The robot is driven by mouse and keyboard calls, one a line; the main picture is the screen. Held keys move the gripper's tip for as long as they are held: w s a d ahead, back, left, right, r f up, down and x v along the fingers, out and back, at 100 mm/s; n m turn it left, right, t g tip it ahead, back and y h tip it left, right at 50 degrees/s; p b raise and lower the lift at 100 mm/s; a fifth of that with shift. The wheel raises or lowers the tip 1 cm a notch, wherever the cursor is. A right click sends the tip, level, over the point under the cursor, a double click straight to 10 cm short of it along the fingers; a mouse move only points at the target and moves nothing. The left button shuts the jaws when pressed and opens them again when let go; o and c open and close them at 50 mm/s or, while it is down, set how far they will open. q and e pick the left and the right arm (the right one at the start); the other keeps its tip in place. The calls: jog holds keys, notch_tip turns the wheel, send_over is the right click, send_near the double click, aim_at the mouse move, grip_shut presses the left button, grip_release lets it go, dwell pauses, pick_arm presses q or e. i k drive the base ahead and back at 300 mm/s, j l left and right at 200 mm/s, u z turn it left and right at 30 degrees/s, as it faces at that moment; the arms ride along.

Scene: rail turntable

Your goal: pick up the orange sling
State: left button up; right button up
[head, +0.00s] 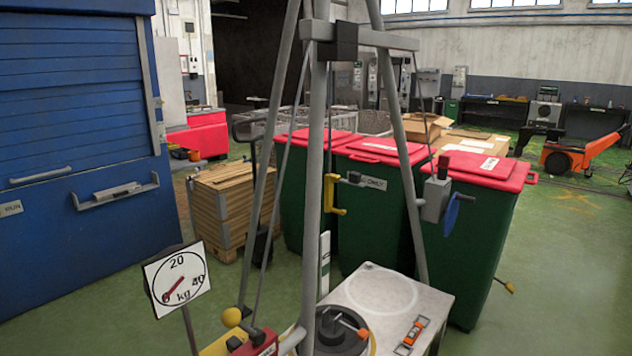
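A small orange item with grey ends (412,334), which looks like the orange sling, lies flat near the front right of a white-topped stand (436,300). It lies slanted, with its upper end to the right. To its left, on the same stand, is a black round piece (336,336) with an orange-tipped handle (352,327). A pale circle is marked on the top behind them. Neither of my grippers is in view.
A grey tripod frame (314,160) with a crossbar rises in front of the stand. A dial marked in kg (177,280) stands at the left. Green bins with red lids (466,230) stand close behind. A blue shuttered cabinet (75,150) fills the left. Green floor is open at right.

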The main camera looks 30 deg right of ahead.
aim_at(413, 334)
jog(key=z, duration=1.2)
jog(key=i+l+u, duration=0.15)
jog(key=u, duration=0.25)
jog(key=i+l+u, duration=0.1)
jog(key=l+u, duration=0.15)
jog(key=u, duration=0.15)
jog(key=i+l+u, duration=0.15)
jog(key=l, duration=0.25)
jog(key=l+u, duration=0.15)
jog(key=l, duration=0.2)
jog(key=i+l, duration=0.1)
jog(key=l, duration=0.3)
jog(key=i+l, duration=0.1)
jog(key=l, duration=0.3)
jog(key=i+l, duration=0.1)
jog(key=l, duration=0.3)
jog(key=i+l+u, duration=0.1)
jog(key=l, duration=0.25)
